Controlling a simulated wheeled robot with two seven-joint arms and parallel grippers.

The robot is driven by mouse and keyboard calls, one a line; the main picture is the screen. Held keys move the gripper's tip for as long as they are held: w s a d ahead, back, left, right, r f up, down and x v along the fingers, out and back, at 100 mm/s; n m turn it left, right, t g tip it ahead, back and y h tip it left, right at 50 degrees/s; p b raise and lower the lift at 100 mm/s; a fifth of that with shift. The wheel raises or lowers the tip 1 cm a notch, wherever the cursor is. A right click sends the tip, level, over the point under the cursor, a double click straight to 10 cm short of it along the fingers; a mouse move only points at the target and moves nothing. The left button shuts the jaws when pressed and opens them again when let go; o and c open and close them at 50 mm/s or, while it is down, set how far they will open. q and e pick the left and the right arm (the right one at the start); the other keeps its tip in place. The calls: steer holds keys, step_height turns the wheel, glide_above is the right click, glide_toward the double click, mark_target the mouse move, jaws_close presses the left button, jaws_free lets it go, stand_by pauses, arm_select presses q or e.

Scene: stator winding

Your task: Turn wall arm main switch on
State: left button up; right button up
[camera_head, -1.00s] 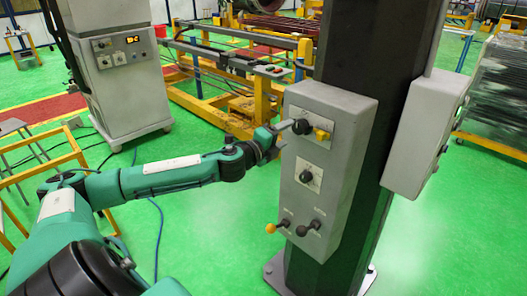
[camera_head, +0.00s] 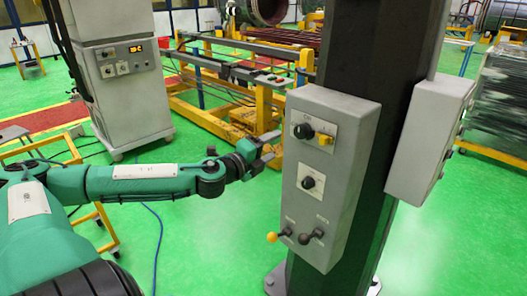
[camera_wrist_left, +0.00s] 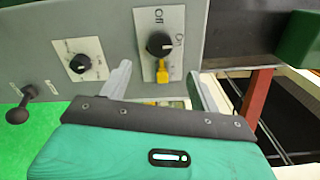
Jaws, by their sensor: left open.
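A grey control box (camera_head: 330,205) is fixed to the dark column. Its top plate carries a black rotary knob (camera_head: 303,131) with a yellow part (camera_head: 325,139) to its right. In the left wrist view the black knob (camera_wrist_left: 159,43) sits on a plate marked "Off" and "On", with the yellow part (camera_wrist_left: 163,77) below it. My left gripper (camera_head: 272,147) is open and empty, left of the box and apart from it. In the left wrist view its fingers (camera_wrist_left: 158,72) stand either side of the knob's plate in the picture. My right gripper is out of view.
A second black knob (camera_head: 308,182) is below on the box, with a yellow-tipped lever (camera_head: 272,237) and a black lever (camera_head: 304,239) lower down. Another grey box (camera_head: 430,140) is on the column's right.

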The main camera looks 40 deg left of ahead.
arm_select(q)
steer(key=shift+s+a+p, duration=0.1)
steer(key=shift+s+p, duration=0.45)
steer(key=shift+s, duration=0.45)
stand_by(0.4)
